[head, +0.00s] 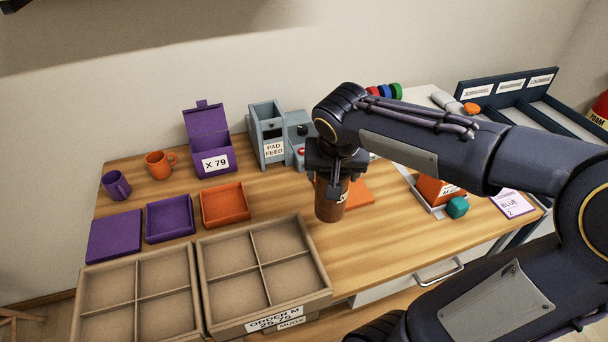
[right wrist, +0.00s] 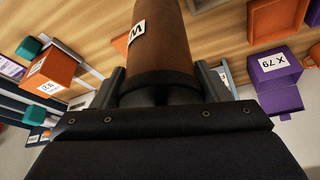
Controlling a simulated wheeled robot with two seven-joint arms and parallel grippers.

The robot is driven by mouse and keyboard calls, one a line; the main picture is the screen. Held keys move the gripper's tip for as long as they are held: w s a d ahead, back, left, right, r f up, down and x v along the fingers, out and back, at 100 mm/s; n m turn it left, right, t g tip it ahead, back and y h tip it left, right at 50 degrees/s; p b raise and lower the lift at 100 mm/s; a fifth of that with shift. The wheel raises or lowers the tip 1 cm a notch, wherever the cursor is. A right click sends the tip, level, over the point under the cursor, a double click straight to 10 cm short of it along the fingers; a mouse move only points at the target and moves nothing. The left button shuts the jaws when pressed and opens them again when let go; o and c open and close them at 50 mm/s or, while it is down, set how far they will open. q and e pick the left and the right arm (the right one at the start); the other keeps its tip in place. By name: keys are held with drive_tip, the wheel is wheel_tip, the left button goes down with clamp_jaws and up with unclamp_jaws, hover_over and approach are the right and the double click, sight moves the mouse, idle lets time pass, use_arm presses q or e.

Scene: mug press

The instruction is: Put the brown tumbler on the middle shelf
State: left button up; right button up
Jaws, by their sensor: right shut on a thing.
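The brown tumbler (head: 330,204) hangs from my right gripper (head: 336,168) above the wooden table, right of the cardboard crates. In the right wrist view the tumbler (right wrist: 165,45) sits between the two fingers of my right gripper (right wrist: 168,88), with a white label marked M on its side. The gripper is shut on it. In the head view it looks about upright. I cannot pick out a middle shelf in either view. My left gripper is not in view.
Two divided cardboard crates (head: 206,285) stand at the table's front left. Purple and orange trays (head: 225,220), mugs (head: 160,172) and a purple box (head: 218,162) lie behind. A grey pad feeder (head: 268,130) stands behind the tumbler. A navy divided rack (head: 505,85) is at back right.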

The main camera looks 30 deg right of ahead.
drive_tip(key=w+d+f+p, duration=0.2)
drive_tip(key=w+f, duration=0.9)
drive_tip(key=f, duration=0.1)
drive_tip(key=shift+w, duration=0.25)
drive_tip(key=shift+f, duration=0.15)
drive_tip(key=o, duration=1)
drive_tip(key=shift+c, duration=0.2)
drive_tip(key=o, duration=0.5)
drive_tip(key=shift+c, duration=0.2)
